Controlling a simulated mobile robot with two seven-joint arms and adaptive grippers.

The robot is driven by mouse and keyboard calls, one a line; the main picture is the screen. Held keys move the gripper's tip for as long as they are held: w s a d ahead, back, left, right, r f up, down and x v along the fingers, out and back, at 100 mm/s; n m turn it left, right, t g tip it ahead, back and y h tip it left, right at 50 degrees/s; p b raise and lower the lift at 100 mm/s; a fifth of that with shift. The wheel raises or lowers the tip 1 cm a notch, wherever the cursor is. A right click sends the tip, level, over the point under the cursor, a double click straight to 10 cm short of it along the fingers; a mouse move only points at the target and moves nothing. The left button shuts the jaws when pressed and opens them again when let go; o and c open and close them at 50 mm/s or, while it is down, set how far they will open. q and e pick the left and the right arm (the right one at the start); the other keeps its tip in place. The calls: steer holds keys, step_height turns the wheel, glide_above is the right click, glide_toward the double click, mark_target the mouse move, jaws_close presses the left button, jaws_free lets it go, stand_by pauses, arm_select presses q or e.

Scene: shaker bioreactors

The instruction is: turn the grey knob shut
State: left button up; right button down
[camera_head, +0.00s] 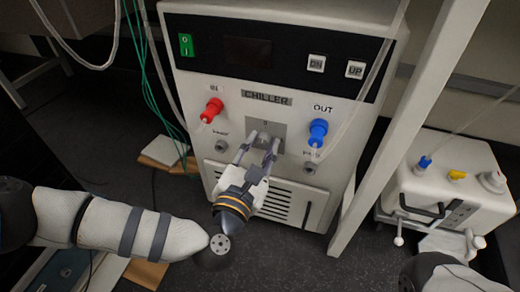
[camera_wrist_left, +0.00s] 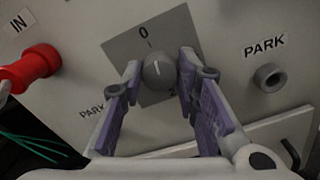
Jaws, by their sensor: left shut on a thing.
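The grey knob (camera_wrist_left: 158,72) sits on a square grey plate (camera_wrist_left: 122,50) on the chiller's front, below a "0" mark. A short pale line on its face points roughly up toward the 0; its exact angle is hard to judge. My left gripper (camera_head: 263,141) reaches up to this plate between the red and blue fittings. In the left wrist view its two purple-padded fingers (camera_wrist_left: 160,80) are on either side of the knob and shut on it. The fingers partly hide the lower plate markings. Part of my right arm shows at the lower right; its gripper is not in view.
The chiller (camera_head: 275,185) has a red IN fitting (camera_head: 212,109), a blue OUT fitting (camera_head: 318,131) and a PARK port (camera_wrist_left: 268,77) near the knob. A pale post (camera_head: 400,125) stands right of it. A white box (camera_head: 450,190) with a handle is farther right.

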arm_select(q)
steer(key=shift+n+b, duration=0.4)
steer(key=shift+n, duration=0.4)
steer(key=shift+r, duration=0.1)
steer(key=o, duration=1.2)
steer(key=shift+c, duration=0.2)
steer(key=shift+s, duration=0.15)
steer(key=v, duration=1.1)
steer(key=shift+s, duration=0.35)
steer(key=shift+a, duration=0.15)
